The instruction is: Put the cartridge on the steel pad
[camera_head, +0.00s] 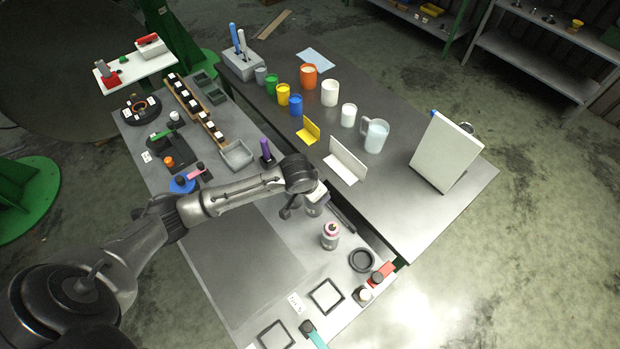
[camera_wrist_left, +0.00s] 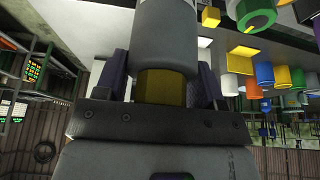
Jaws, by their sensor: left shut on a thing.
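My left gripper (camera_head: 305,207) reaches in from the left to the middle of the near table. It is shut on a grey cylinder, which I take as the cartridge (camera_head: 315,209). In the left wrist view the cartridge (camera_wrist_left: 163,45) sits between the two fingers (camera_wrist_left: 162,85), with a dull yellow band at its gripper end. The fingers partly hide it in the head view, and I cannot tell if it touches the table. A large flat grey panel (camera_head: 235,268), likely the steel pad, lies to the left of and nearer than the gripper. My right gripper is not in view.
A purple-topped item (camera_head: 266,151) and a grey tray (camera_head: 237,154) are behind the arm. Cups and a glass jug (camera_head: 375,136) stand on the far table. The grey panel is clear.

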